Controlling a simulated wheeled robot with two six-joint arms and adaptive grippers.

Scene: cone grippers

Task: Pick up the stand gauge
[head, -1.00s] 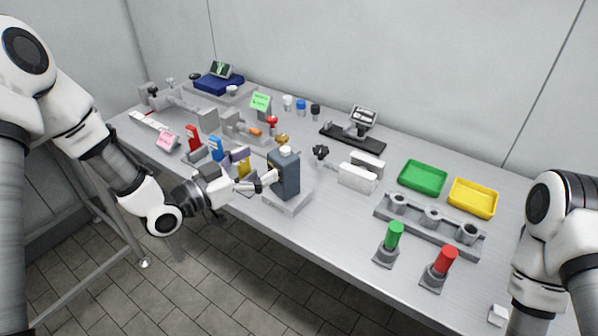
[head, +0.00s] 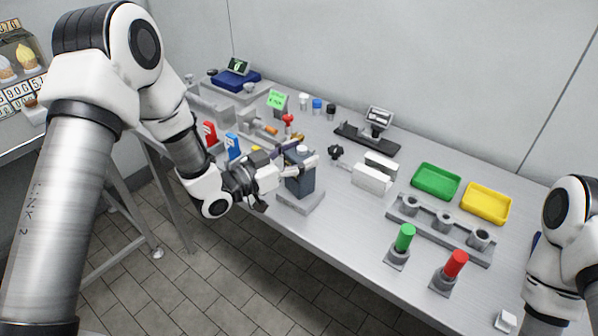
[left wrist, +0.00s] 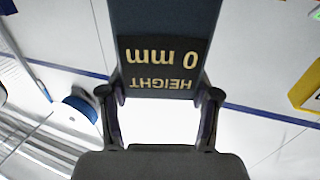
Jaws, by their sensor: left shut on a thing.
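The stand gauge (head: 299,184) is a dark blue-grey upright block with a pale top knob. It stands at the table's front edge, over a flat light-grey base (head: 300,204). My left gripper (head: 303,166) reaches in from the left and is shut on the block's upper part. In the left wrist view the gauge (left wrist: 165,20) is between the two fingers (left wrist: 158,97), and its label reads "HEIGHT 0 mm", upside down. I cannot make out a gap under the block. My right gripper is out of view; only the right arm shows.
Red and blue upright pieces (head: 233,146) stand left of the gauge, partly behind my left arm. A white block (head: 371,178) is to its right. Further right are green (head: 436,181) and yellow (head: 486,202) trays, a grey socket rack (head: 425,222), and green and red cylinders (head: 456,262).

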